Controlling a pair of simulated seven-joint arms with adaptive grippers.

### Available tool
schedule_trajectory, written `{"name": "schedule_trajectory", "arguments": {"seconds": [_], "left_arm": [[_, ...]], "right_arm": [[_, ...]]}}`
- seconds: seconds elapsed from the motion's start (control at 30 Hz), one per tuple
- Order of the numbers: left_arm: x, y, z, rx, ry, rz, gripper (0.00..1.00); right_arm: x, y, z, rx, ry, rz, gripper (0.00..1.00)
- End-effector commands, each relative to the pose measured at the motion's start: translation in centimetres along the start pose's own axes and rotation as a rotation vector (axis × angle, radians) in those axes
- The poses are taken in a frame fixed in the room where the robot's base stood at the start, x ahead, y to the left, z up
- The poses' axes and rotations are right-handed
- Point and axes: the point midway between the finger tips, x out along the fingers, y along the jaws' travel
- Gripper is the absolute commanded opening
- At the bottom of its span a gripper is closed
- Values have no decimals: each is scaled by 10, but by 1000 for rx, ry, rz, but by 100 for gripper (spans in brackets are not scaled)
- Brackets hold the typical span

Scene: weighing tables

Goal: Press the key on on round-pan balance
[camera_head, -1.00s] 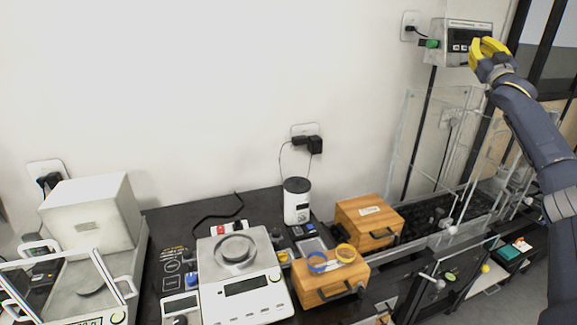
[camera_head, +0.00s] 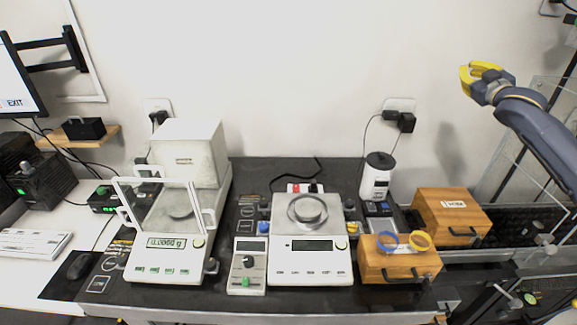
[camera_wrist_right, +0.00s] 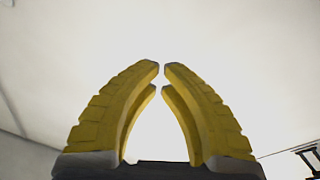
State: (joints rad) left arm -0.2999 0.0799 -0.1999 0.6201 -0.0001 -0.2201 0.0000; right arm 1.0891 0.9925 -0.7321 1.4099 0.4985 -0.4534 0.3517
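The round-pan balance (camera_head: 311,268) stands in the middle of the dark table in the head view. It is white, with a round metal pan (camera_head: 307,209) on top, a dark blank display (camera_head: 312,245) and a row of small keys along its front edge. The key labels are too small to read. My right gripper (camera_head: 466,78) is high at the upper right, in front of the wall and well away from the balance. In the right wrist view its yellow fingertips (camera_wrist_right: 160,66) come nearly together, with nothing between them. My left gripper is not in view.
A balance with a draft shield (camera_head: 165,248) stands left, its display lit. A small grey control box (camera_head: 247,275) sits right beside the round-pan balance. Wooden boxes (camera_head: 400,266) with blue and yellow rings, and a white canister (camera_head: 376,178), stand right. Air above the balance is clear.

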Motion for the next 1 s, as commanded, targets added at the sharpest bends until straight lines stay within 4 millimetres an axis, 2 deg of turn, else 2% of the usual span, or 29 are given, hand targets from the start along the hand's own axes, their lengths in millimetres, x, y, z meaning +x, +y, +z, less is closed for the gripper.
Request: {"name": "schedule_trajectory", "arguments": {"seconds": [0.03,0.27,0.47,0.77,1.0], "left_arm": [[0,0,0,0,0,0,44],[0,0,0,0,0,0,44],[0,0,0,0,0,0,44],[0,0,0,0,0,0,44],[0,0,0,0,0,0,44]], "right_arm": [[1,-23,-1,-11,-7,-30,0],[-4,-116,-3,-70,-46,-154,0],[-19,-197,-5,-130,-75,-269,0],[-59,-312,-9,-232,-101,-446,0],[-107,-398,-13,-327,-105,-594,0]]}}
